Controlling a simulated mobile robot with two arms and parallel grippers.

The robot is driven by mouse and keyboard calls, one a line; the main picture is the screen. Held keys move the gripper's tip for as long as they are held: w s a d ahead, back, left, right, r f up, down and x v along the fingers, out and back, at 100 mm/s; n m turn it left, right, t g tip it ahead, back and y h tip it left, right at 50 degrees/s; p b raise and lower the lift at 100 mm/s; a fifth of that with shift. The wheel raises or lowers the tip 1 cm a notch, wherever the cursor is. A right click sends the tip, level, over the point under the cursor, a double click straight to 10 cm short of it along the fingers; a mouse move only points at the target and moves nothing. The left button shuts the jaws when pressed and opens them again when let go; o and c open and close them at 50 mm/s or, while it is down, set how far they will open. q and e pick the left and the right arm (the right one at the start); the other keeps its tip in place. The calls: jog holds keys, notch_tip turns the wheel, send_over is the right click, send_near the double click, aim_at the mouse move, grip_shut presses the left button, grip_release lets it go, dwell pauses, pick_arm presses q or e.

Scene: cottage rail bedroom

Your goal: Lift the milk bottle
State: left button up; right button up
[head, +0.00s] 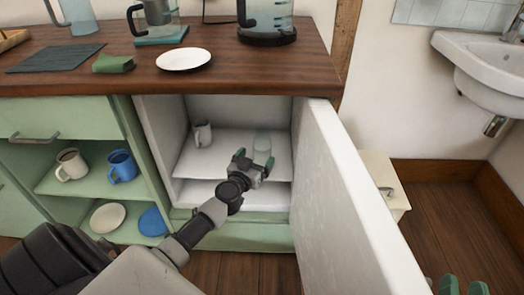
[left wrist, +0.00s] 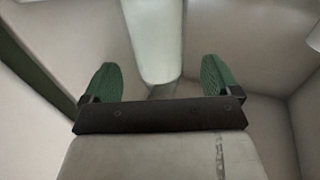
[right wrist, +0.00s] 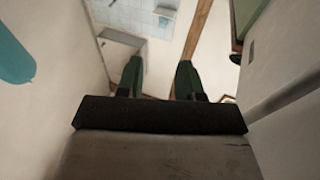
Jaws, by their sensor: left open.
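The milk bottle (head: 263,146) is a pale, translucent bottle. It stands on the shelf inside the open white fridge compartment, and my gripper hides its lower part in the head view. In the left wrist view the bottle (left wrist: 154,40) is ahead of the gap between the fingers. My left gripper (head: 254,161) is inside the fridge just in front of the bottle, with fingers apart and nothing between them; it also shows in the left wrist view (left wrist: 160,82). My right gripper (head: 463,286) is outside, beyond the fridge door, open and empty; it also shows in the right wrist view (right wrist: 160,80).
The fridge door (head: 345,190) stands open on the right. A small white jug (head: 203,134) stands left on the same shelf. The wooden counter (head: 225,80) is above, with a white plate (head: 184,59). Mugs and plates fill the green shelves at left.

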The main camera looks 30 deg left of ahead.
aim_at(258, 156)
pick_arm(q)
jog(key=w+b, duration=0.1)
jog(key=w, duration=0.2)
jog(key=shift+a+f, duration=0.1)
jog(key=shift+a, duration=0.05)
jog(key=shift+w+a, duration=0.1)
jog(key=shift+w, duration=0.65)
pick_arm(e)
jog(key=shift+s+a+r+t+y, duration=0.1)
jog(key=shift+s+r+t+y, duration=0.15)
jog(key=shift+r+t, duration=0.5)
jog(key=shift+s+a+r+t+y, duration=0.1)
jog(key=shift+s+r+t+y, duration=0.15)
jog(key=shift+r+t, duration=0.45)
jog(key=shift+s+a+r+t+y, duration=0.15)
jog(key=shift+r+t+y, duration=0.15)
jog(key=shift+r+t, duration=0.4)
jog(key=shift+d, duration=0.1)
pick_arm(q)
jog(key=c, duration=1.3)
jog(key=shift+r, duration=0.25)
pick_arm(e)
jog(key=shift+w, duration=0.15)
